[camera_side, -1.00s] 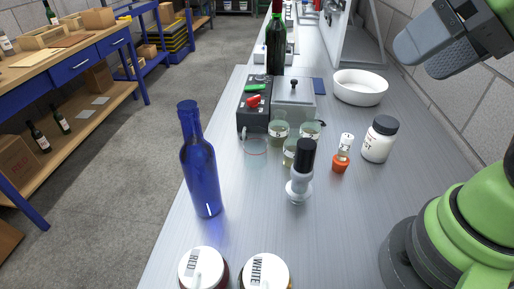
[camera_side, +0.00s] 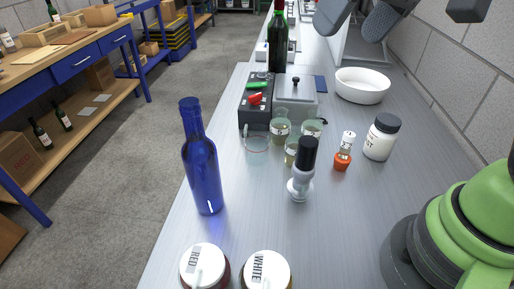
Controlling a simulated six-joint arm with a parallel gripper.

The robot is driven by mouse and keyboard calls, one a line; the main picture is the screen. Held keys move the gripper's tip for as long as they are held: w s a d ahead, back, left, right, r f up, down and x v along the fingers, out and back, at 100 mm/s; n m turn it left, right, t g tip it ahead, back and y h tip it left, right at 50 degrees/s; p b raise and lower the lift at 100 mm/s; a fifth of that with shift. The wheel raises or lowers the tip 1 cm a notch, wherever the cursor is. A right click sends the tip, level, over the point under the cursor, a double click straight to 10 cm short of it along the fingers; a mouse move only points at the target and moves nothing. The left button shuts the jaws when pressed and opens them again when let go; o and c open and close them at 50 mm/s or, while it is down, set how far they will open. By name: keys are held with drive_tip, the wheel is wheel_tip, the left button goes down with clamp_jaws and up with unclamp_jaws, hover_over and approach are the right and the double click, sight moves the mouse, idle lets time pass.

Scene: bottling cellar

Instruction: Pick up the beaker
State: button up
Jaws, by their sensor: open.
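Several small clear glass vessels with pale contents stand mid-bench: one at the left (camera_side: 280,130), one at the right (camera_side: 313,127) and one in front (camera_side: 291,153), partly hidden by a black-topped clear item. An empty-looking clear glass vessel (camera_side: 256,145) stands left of them. I cannot tell for sure which is the beaker. My gripper (camera_side: 352,32) is at the top edge, partly cut off. Its two grey fingers are apart with nothing between them. It appears high and clear of the vessels.
A blue bottle (camera_side: 202,165) stands left; the black-topped item (camera_side: 301,172), orange-based vial (camera_side: 343,152) and white jar (camera_side: 381,138) stand right. Behind are a dark box (camera_side: 256,117), white bowl (camera_side: 362,86) and green bottle (camera_side: 278,45). Jars labelled RED (camera_side: 205,265) and WHITE (camera_side: 267,269) stand in front.

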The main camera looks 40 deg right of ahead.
drive_tip(key=w+a+f+n+g, duration=0.1)
drive_tip(key=w+f, duration=0.2)
drive_tip(key=w, duration=0.3)
drive_tip(key=n+g+h, duration=0.2)
drive_tip(key=g, duration=0.1)
hover_over(257, 141)
drive_tip(key=w+d, duration=0.1)
wheel_tip(257, 141, down, 13)
drive_tip(key=shift+n+g, duration=0.3)
drive_tip(key=shift+n, duration=0.1)
drive_tip(key=shift+w+d+f, duration=0.1)
drive_tip(key=shift+w+f, duration=0.1)
drive_tip(key=shift+f, duration=1.9)
drive_tip(key=shift+w+d+f, duration=0.15)
drive_tip(key=shift+w+f, duration=0.1)
drive_tip(key=shift+f, duration=1.8)
drive_tip(key=shift+w+d+f, duration=0.1)
drive_tip(key=shift+w+f, duration=0.1)
drive_tip(key=shift+f, duration=1.9)
drive_tip(key=shift+c, duration=0.4)
drive_tip(key=c, duration=0.9)
